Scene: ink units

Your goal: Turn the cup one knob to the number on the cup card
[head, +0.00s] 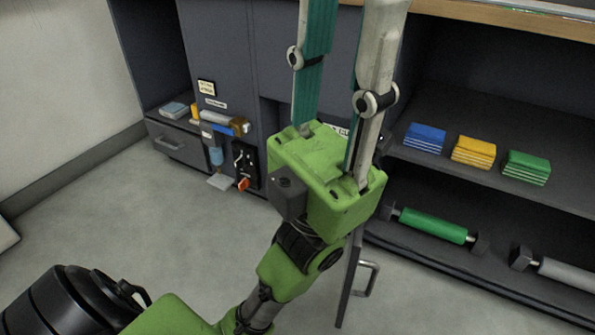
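A small orange-red knob (243,184) sits low on a black panel (246,158) on the grey cabinet front. I cannot read any number there. A small cream card (206,88) with dark print is fixed higher on the cabinet; its print is too small to read, and I cannot tell if it is the cup card. A blue cup-like part (216,156) hangs left of the panel. My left gripper's green body and two long fingers fill the middle, right of the knob and apart from it. The fingers stand apart with nothing visible between them; their tips are cut off above. My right gripper is not in view.
A drawer with a handle (170,144) is at the left. An open door with a handle (368,278) stands below my gripper. Shelves at the right hold blue (425,138), yellow (473,152) and green (526,167) stacks, with a green roller (433,225) below.

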